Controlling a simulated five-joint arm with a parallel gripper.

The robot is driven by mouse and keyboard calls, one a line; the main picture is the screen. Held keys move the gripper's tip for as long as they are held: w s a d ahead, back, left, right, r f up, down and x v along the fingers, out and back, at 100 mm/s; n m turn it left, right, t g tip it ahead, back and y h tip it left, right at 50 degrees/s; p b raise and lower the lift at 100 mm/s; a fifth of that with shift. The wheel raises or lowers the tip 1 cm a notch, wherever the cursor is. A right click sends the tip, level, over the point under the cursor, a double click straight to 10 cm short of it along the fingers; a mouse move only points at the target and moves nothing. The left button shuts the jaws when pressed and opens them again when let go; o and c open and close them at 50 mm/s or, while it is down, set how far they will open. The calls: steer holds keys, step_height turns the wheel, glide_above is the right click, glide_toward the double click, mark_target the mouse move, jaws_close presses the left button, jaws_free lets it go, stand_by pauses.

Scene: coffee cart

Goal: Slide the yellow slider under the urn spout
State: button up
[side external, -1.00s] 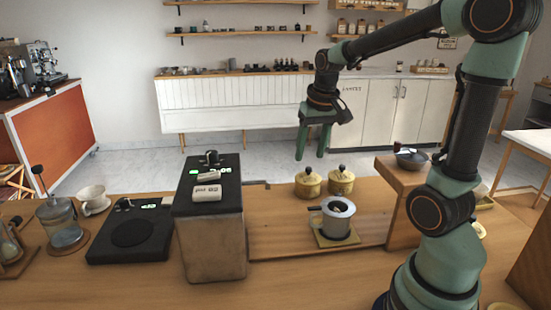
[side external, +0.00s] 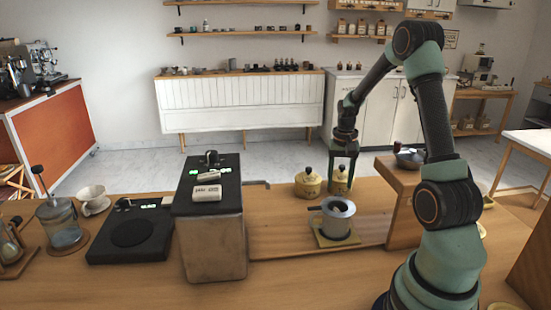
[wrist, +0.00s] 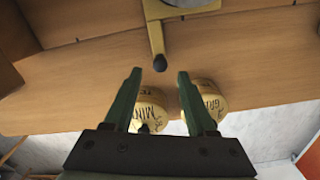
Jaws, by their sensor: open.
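The yellow slider (side external: 338,240) is a flat yellow plate on the wooden counter. A metal cup (side external: 337,222) stands on it and hides much of it. In the wrist view the slider's yellow arm (wrist: 156,38) points toward my gripper and ends in a dark knob (wrist: 160,63). The urn (side external: 210,240) is a tall dark box to the left, and its spout (side external: 257,183) sticks out on its right side. My gripper (side external: 342,187) is open and points down at the yellow tins, behind the cup. In the wrist view the knob lies between the fingertips (wrist: 160,72), apparently not touched.
Two yellow lidded tins (side external: 308,184) (side external: 340,178) stand behind the cup, close to my fingers. A raised wooden block (side external: 403,215) is to the right. A black scale (side external: 130,232) and a glass press (side external: 62,225) are left of the urn. The counter between urn and cup looks clear.

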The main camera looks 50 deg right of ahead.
mark_target(338, 194)
step_height(338, 194, down, 6)
steer(key=shift+r, duration=0.15)
steer(key=shift+c, duration=0.3)
jaws_close()
stand_by(1.3)
